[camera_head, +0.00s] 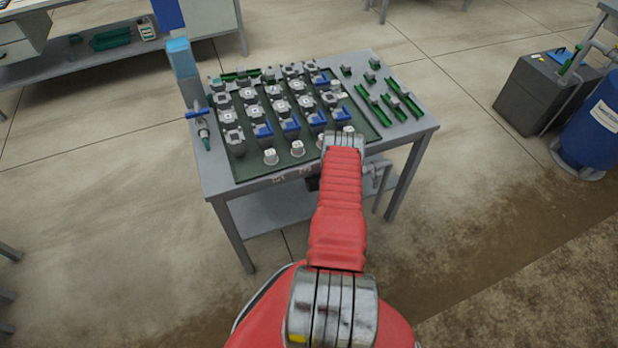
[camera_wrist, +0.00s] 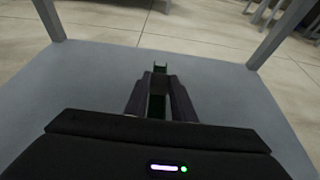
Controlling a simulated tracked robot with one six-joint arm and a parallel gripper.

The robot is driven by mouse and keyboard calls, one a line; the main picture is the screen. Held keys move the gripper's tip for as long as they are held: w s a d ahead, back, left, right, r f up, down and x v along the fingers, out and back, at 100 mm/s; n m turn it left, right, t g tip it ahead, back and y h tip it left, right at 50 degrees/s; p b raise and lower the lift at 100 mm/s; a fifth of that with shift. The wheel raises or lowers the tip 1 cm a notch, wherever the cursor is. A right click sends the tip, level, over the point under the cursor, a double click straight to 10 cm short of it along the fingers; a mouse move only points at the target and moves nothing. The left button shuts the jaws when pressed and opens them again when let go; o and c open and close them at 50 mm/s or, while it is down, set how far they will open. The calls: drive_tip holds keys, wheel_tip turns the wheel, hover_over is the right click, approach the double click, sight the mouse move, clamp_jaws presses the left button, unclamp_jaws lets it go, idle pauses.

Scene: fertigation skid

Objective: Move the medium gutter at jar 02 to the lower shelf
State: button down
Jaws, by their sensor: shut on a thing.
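My gripper (camera_wrist: 160,88) is shut on a narrow green gutter (camera_wrist: 159,68) with a dark block on it, seen in the wrist view. The gutter points away from me over the grey lower shelf (camera_wrist: 85,85). I cannot tell whether it touches the shelf. The lower shelf also shows in the head view (camera_head: 265,212), under the tabletop. Which jar is jar 02 cannot be read.
The tabletop (camera_head: 415,125) carries a dark tray with several grey jars and blue parts, and more green gutters (camera_head: 366,102) at the right. Table legs (camera_wrist: 280,32) frame the shelf. The shelf around my gripper looks clear. A blue barrel (camera_head: 595,135) stands far right.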

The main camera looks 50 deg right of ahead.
drive_tip(key=shift+f, duration=2.65)
drive_tip(key=shift+f, duration=0.1)
drive_tip(key=shift+f, duration=1.75)
drive_tip(key=shift+f, duration=0.15)
drive_tip(key=c, duration=1.5)
unclamp_jaws()
drive_tip(key=shift+v, duration=6.1)
